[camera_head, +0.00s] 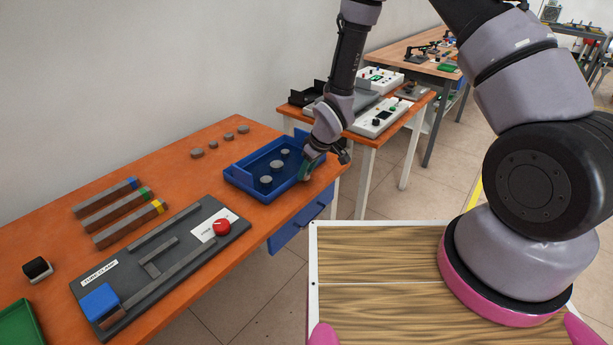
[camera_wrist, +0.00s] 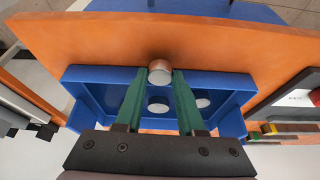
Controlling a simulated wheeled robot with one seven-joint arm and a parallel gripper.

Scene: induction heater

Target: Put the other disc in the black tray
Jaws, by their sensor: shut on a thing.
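My gripper (camera_wrist: 158,75) has green fingers and is shut on a small disc (camera_wrist: 160,70) with a grey face and a coppery side. In the head view my gripper (camera_head: 307,172) is at the right end of the blue tray (camera_head: 240,186), and the held disc cannot be made out. Grey discs lie in the blue tray, one nearer (camera_head: 266,180) and others behind it; two also show below the held disc in the wrist view, one between the fingers (camera_wrist: 158,105). A black tray (camera_head: 305,97) stands on the second table, behind my arm.
A dark clamp board (camera_head: 160,262) with a red button (camera_head: 222,227) lies left of the blue tray. Several small grey pieces (camera_head: 228,136) lie near the wall. White control boxes (camera_head: 380,118) crowd the second table. A floor gap separates the tables.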

